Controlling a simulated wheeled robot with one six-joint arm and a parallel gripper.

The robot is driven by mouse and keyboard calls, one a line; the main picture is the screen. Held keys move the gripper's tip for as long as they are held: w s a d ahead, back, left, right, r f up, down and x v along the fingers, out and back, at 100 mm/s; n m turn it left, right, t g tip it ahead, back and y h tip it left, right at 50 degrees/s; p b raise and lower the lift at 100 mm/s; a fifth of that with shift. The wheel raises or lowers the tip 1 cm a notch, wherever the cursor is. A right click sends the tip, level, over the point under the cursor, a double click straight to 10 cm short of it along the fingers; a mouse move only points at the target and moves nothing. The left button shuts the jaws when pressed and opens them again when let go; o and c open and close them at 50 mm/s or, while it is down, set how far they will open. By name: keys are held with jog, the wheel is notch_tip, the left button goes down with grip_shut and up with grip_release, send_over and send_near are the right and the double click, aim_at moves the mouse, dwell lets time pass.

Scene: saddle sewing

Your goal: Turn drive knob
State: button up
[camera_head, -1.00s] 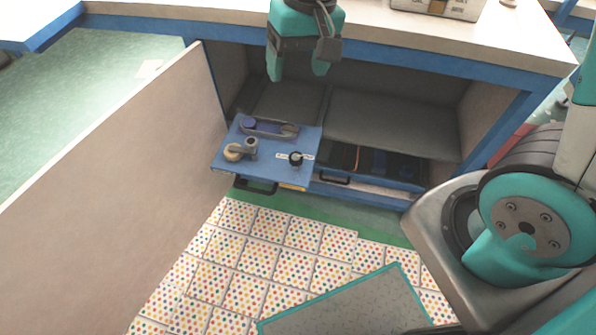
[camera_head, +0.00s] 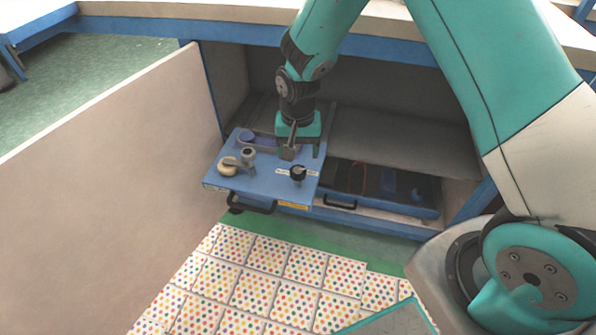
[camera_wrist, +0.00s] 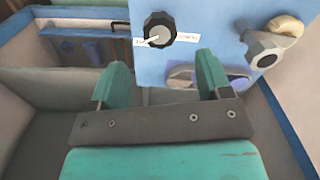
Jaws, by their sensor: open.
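The drive knob, a black round knob (camera_head: 298,173) with a white pointer line and a white label beside it, sits on the blue panel (camera_head: 226,182) that sticks out of the cabinet. In the wrist view the knob (camera_wrist: 160,29) is beyond the fingertips, roughly ahead of the gap between them. My gripper (camera_head: 302,152) is open and empty, just behind and above the knob in the head view. In the wrist view its two teal fingers (camera_wrist: 162,75) stand apart, not touching the knob.
A grey fitting with a tan roller (camera_head: 230,167) stands on the panel's left. A purple-and-grey part (camera_wrist: 208,77) lies near my right finger in the wrist view. An open drawer (camera_head: 385,200) is right of the panel. A large door board (camera_head: 110,190) stands at left.

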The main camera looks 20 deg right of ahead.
aim_at(298, 170)
notch_tip(298, 170, down, 6)
jog(key=shift+f+b, duration=0.25)
jog(key=shift+b, duration=0.4)
jog(key=shift+c, duration=0.2)
jog(key=c, duration=0.9)
